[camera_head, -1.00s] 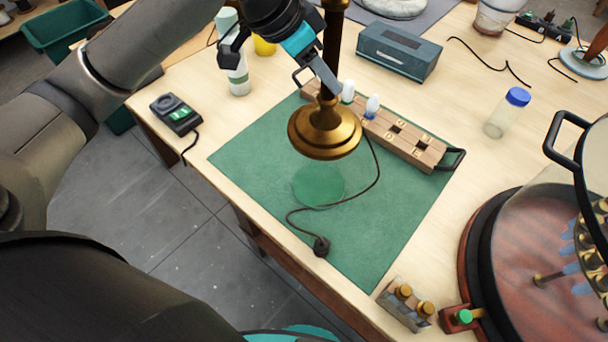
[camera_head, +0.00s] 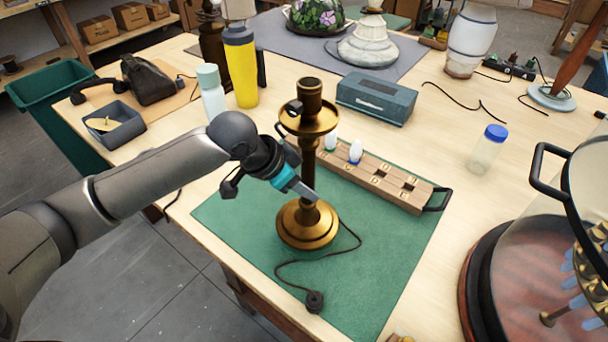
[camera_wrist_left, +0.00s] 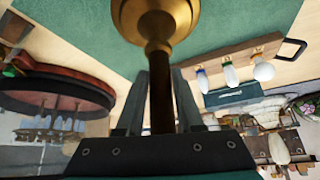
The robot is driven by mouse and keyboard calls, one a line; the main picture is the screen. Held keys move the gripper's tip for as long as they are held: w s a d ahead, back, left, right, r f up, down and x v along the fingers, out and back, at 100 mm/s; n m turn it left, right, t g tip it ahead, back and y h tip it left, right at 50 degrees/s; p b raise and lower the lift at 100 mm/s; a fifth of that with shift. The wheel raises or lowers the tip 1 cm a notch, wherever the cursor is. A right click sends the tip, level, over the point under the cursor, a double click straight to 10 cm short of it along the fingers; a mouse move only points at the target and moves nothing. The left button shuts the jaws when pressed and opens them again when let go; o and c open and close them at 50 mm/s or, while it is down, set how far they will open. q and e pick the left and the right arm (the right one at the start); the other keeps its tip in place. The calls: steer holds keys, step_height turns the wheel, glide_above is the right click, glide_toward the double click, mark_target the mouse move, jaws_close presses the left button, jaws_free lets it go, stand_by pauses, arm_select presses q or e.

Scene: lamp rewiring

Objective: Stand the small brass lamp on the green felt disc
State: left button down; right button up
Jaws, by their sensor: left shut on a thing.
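The small brass lamp (camera_head: 308,222) is upright over the green mat, its round base low against the felt. My left gripper (camera_head: 308,194) is shut on its stem, just above the base. The wrist view shows the dark stem (camera_wrist_left: 161,95) between my two fingers (camera_wrist_left: 160,105), with the brass base beyond them. The green felt disc does not show; the lamp base covers the place where it lay. I cannot tell whether the base touches it or is centred. The lamp's dark cord and plug (camera_head: 314,301) lie on the mat. My right gripper is out of view.
The wooden bulb rack (camera_head: 385,182) stands close behind the lamp to the right. A blue-grey box (camera_head: 376,98) is farther back. Bottles (camera_head: 213,95) stand behind my left arm. A glass-domed tray (camera_head: 545,290) is at the right. The front of the mat (camera_head: 370,270) is mostly clear.

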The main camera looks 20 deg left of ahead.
mark_target(302, 199)
arm_select(q)
steer(key=shift+f+b, duration=0.35)
steer(key=shift+f, duration=1.65)
steer(key=c, duration=1)
jaws_free()
steer(key=shift+f, duration=0.3)
steer(key=o, duration=0.5)
steer(key=shift+c, duration=0.2)
steer(key=shift+r, duration=0.2)
steer(key=p+v, duration=0.1)
steer(key=v, duration=1.1)
steer(key=shift+p, duration=0.35)
